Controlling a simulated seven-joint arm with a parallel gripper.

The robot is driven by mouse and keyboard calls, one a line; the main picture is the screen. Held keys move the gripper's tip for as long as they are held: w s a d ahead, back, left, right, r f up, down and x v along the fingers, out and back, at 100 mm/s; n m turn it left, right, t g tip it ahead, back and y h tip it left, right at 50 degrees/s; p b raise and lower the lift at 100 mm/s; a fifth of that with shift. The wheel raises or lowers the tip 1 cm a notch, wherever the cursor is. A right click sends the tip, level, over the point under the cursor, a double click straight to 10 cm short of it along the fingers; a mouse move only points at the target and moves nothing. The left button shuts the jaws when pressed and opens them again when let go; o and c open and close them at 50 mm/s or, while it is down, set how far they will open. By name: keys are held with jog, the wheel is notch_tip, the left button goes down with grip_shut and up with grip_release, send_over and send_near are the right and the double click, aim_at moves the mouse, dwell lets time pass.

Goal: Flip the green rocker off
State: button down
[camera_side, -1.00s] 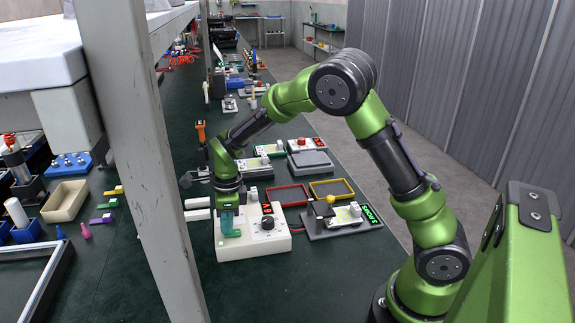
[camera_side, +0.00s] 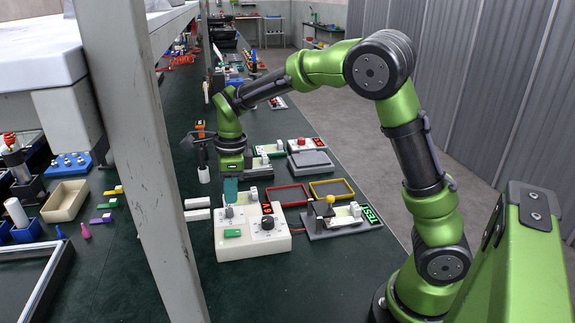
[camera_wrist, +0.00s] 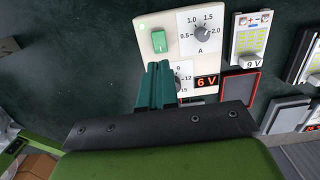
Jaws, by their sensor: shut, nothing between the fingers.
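The green rocker (camera_side: 232,233) sits on the front left of a cream power supply box (camera_side: 262,246). In the wrist view the rocker (camera_wrist: 159,41) is a small green block on the cream panel (camera_wrist: 150,22), beside a grey dial marked in amps. My gripper (camera_side: 231,190) is shut and empty, its teal fingers above the back of the box, apart from the rocker. In the wrist view my gripper's fingertips (camera_wrist: 159,68) cover part of the voltage dial. I cannot tell which way the rocker is tilted.
Red (camera_side: 287,195) and yellow (camera_side: 331,188) trays and a unit with a yellow knob (camera_side: 330,200) stand at right. A grey post (camera_side: 140,140) stands at left.

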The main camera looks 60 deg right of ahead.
notch_tip(320, 180, up, 5)
send_over(228, 232)
jog(key=s+d, duration=0.1)
jog(key=s, duration=0.1)
jog(key=shift+w+d+f, duration=0.1)
jog(key=shift+w+d, duration=0.1)
dwell(0.5)
jog(key=f, duration=0.8)
jog(key=w+a+f, duration=0.1)
jog(key=f, duration=0.4)
jog(key=shift+w+a+f, duration=0.1)
jog(key=shift+f, duration=0.3)
